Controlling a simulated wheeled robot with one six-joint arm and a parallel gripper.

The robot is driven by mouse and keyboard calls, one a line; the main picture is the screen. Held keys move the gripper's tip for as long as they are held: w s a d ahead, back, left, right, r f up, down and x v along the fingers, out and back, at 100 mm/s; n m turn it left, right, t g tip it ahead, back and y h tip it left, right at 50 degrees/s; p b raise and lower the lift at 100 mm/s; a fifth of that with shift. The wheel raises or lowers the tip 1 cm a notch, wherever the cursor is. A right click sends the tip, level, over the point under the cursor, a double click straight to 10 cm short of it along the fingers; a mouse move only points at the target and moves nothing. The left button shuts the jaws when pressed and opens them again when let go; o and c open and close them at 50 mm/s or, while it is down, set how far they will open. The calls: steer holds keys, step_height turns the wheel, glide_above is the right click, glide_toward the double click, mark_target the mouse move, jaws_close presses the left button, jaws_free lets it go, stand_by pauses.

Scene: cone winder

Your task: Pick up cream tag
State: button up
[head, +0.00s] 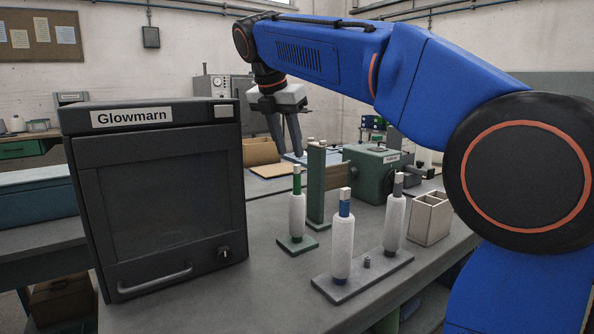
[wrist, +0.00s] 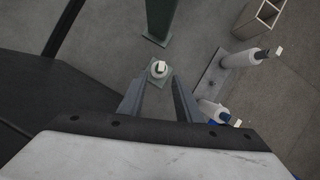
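Small pale tags top the yarn spools; I cannot tell by colour which one is the cream tag. One tag (head: 297,169) tops the white spool with a green band (head: 297,215), on a small green base. Another tag (head: 345,193) tops the blue-banded spool (head: 342,250), and one (head: 398,177) tops the grey-banded spool (head: 393,222). My gripper (head: 284,154) is open and empty, pointing down, higher than the spools. In the wrist view, the green-based spool's tag (wrist: 160,66) shows just beyond and between the open fingertips (wrist: 158,80).
The dark Glowmarn cabinet (head: 160,190) stands left of the spools. A green post (head: 316,185) rises close behind the green-based spool. A green machine (head: 368,175) and an open beige box (head: 430,218) stand to the right. The bench front is clear.

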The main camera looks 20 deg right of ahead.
mark_target(297, 165)
steer(key=shift+d+x, duration=0.2)
steer(key=shift+x, duration=1.2)
steer(key=shift+d+x, duration=0.15)
steer(key=shift+x, duration=1.2)
steer(key=shift+w+r, duration=0.15)
steer(key=shift+w, duration=0.05)
steer(key=shift+c, duration=0.3)
jaws_close()
